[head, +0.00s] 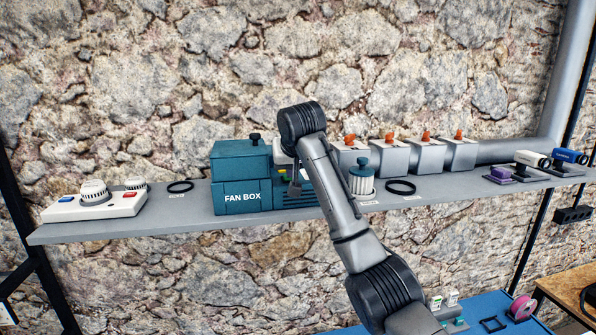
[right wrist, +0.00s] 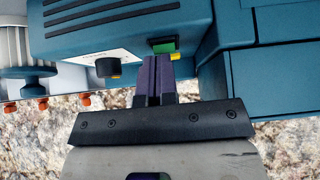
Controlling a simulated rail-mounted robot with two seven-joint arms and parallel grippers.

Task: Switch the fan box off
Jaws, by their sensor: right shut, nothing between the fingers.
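The teal fan box (head: 240,198), labelled FAN BOX, stands on the grey shelf; my right arm hides part of its right side. In the right wrist view its teal face (right wrist: 220,25) carries a green switch (right wrist: 163,46) with a small yellow piece beside it, and a black knob (right wrist: 110,67) on a white label. My right gripper (head: 295,187) is in front of the box's right part. In the right wrist view my right gripper (right wrist: 158,62) is shut and empty, its fingertips close to the green switch; I cannot tell whether they touch. My left gripper is not in view.
A white panel (head: 65,211) with blue and red switches is at the shelf's left, beside a black ring (head: 180,187). Right of my arm are a white, blue-topped canister (head: 361,183), another black ring (head: 400,187) and several grey boxes with orange tops (head: 427,156).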

